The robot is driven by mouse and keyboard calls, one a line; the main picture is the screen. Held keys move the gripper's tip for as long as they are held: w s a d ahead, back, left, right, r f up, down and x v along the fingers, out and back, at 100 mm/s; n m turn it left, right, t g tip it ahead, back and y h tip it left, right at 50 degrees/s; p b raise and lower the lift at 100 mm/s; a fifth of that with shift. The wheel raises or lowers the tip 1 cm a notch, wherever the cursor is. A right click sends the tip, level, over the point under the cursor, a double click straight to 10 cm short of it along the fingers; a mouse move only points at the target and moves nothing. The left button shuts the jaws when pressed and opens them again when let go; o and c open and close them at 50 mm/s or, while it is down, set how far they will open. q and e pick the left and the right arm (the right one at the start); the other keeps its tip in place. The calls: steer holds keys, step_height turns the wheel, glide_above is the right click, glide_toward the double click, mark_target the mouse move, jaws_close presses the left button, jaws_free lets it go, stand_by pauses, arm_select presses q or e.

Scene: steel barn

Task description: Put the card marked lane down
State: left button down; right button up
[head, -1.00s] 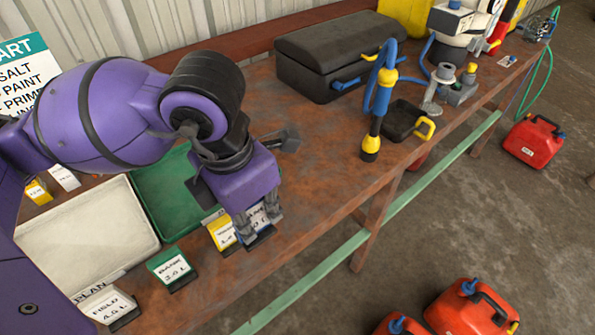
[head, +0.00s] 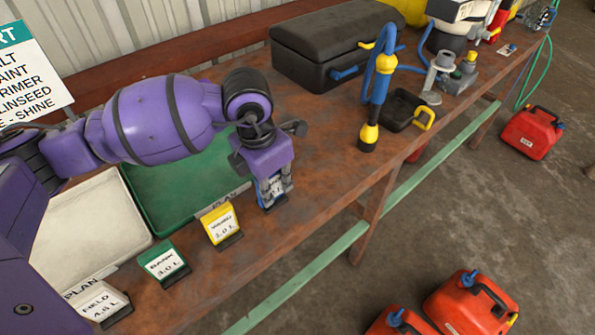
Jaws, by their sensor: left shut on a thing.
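My left gripper (head: 273,189) points down over the bench and is shut on a small white-and-blue card (head: 278,185). Its writing is too small and too covered by the fingers to read. The card is upright, close above or on the bench top near the green tray's right corner; I cannot tell if it touches. To its left, in a row, stand a yellow card (head: 221,226) reading about 1.0 L, a green card (head: 163,263) marked BANK 3.0 L, and a white card (head: 102,303) marked FIELD 4.5 L. My right gripper is not in view.
A green tray (head: 165,219) and a cream tray (head: 135,242) lie behind the cards. Right along the rusty bench (head: 320,160) are a black case (head: 330,45), a blue-yellow hand pump (head: 376,95) and a black pan (head: 402,110). Bench between card and pump is clear.

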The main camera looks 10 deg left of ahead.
arm_select(q)
steer(key=shift+f, duration=0.85)
steer(key=shift+s+f, duration=0.1)
steer(key=shift+f, duration=0.15)
steer(key=c, duration=1.8)
jaws_free()
steer(key=shift+o, duration=0.2)
steer(key=shift+s+a+r, duration=0.15)
steer(key=shift+r, duration=1.95)
steer(key=shift+s+a+r, duration=0.2)
steer(key=shift+r, duration=1.85)
steer(key=shift+s+a+r, duration=0.15)
steer(key=shift+r, duration=1.95)
